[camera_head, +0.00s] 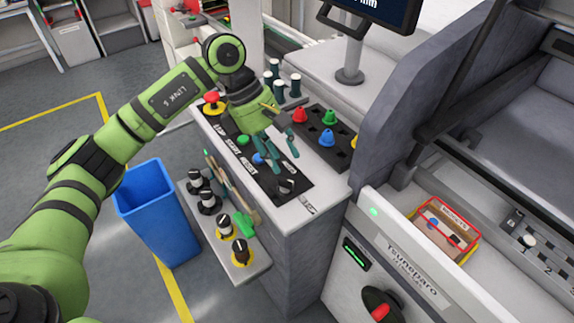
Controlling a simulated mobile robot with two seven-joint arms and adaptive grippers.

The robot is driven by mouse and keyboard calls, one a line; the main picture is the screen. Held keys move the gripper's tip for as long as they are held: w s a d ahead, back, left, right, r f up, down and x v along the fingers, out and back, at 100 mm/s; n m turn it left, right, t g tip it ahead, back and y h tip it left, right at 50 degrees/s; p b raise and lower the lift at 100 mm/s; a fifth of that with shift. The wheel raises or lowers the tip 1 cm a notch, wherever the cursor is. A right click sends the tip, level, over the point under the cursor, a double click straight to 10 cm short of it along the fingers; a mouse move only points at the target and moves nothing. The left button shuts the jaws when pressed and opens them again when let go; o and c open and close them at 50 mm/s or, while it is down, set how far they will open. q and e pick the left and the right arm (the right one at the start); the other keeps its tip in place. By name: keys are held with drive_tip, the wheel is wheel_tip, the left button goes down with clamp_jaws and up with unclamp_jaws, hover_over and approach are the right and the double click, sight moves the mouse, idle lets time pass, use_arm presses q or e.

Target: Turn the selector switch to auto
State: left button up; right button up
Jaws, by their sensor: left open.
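The selector switch (286,186) is a dark round knob at the near right end of the black control panel (262,182). The panel stands on top of the grey cabinet and also carries a red mushroom button (212,97), a green button (243,140) and a blue button (258,158). Which way the knob points is too small to tell. My left gripper (279,158) hangs over the panel with its teal fingers spread and nothing between them. It is just behind the knob and looks apart from it. The gripper partly covers the panel's middle. My right gripper is not in view.
A black tray with coloured cones (328,137) stands right of the gripper, with several dark cylinders (294,85) behind. A shelf with several knobs (240,250) juts from the cabinet's front. A blue bin (160,215) stands left. The Tsuneparo machine (408,270) is at the right.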

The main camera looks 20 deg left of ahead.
sight(285, 178)
use_arm(q)
drive_tip(key=shift+y, duration=0.4)
drive_tip(key=p+x, duration=0.1)
drive_tip(key=x, duration=0.1)
drive_tip(key=a+p+x, duration=0.1)
drive_tip(key=x, duration=0.1)
drive_tip(key=shift+s+d+f, duration=0.1)
drive_tip(key=shift+f, duration=0.45)
drive_tip(key=shift+p+x, duration=0.3)
drive_tip(key=shift+x, duration=0.5)
clamp_jaws()
